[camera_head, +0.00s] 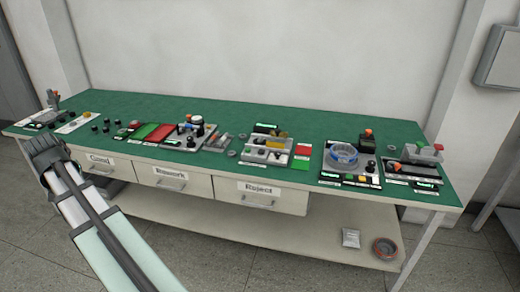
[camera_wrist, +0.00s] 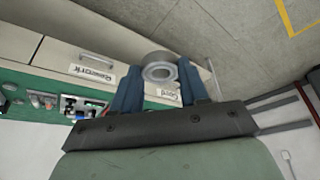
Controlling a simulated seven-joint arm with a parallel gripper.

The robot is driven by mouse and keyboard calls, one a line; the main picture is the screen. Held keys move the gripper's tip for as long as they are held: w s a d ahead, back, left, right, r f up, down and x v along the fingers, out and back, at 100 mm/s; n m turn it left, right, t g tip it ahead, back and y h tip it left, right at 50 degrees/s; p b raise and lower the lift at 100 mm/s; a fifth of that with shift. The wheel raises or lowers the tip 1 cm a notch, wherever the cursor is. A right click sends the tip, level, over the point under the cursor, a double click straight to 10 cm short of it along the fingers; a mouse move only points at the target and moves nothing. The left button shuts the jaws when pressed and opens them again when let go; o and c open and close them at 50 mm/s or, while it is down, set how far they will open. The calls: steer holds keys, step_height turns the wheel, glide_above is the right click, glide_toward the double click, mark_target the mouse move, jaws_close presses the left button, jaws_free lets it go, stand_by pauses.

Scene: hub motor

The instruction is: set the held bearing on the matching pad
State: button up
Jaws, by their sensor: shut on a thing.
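My gripper (camera_wrist: 159,80) has two blue fingers shut on a grey ring-shaped bearing (camera_wrist: 159,68) in the wrist view. The bearing is in the air in front of the drawers, clear of the table top. In the head view my arm reaches up to the table's left front corner; its fingers and the bearing cannot be made out there. A green pad (camera_head: 143,131) and a red pad (camera_head: 161,133) lie left of centre on the green table top. Another red pad (camera_head: 303,150) and green pad (camera_head: 300,164) lie right of centre. Which pad matches is not clear.
The green-topped table (camera_head: 255,117) has drawers labelled Good (camera_head: 101,159), Rework (camera_head: 170,172) and Reject (camera_head: 262,188). Fixtures stand along it, including one with a blue ring (camera_head: 344,154). Small black parts (camera_head: 95,127) lie at the left. The back strip of the table is clear.

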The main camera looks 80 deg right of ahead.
steer(key=w+a+r+n+t+y, duration=0.1)
steer(key=w+a+n, duration=0.1)
steer(key=a, duration=0.9)
steer(key=w+a+n, duration=0.2)
steer(key=a, duration=0.9)
steer(key=s+d+f+m+g+h, duration=0.1)
steer(key=s+d+m, duration=0.15)
steer(key=d, duration=0.95)
steer(key=s+d+m, duration=0.2)
steer(key=s+d, duration=0.1)
steer(key=d, duration=0.8)
steer(key=m+g, duration=0.6)
steer(key=m, duration=0.9)
glide_above(304, 150)
step_height(304, 150, down, 8)
steer(key=shift+h, duration=0.5)
steer(key=shift+w+a+f, duration=0.1)
steer(key=shift+a+f, duration=0.05)
steer(key=shift+f, duration=1.35)
steer(key=shift+w+a+f, duration=0.15)
steer(key=shift+f, duration=1.3)
steer(key=shift+w+a+f, duration=0.1)
steer(key=shift+a+f, duration=0.05)
steer(key=shift+f, duration=1.35)
steer(key=shift+f, duration=0.1)
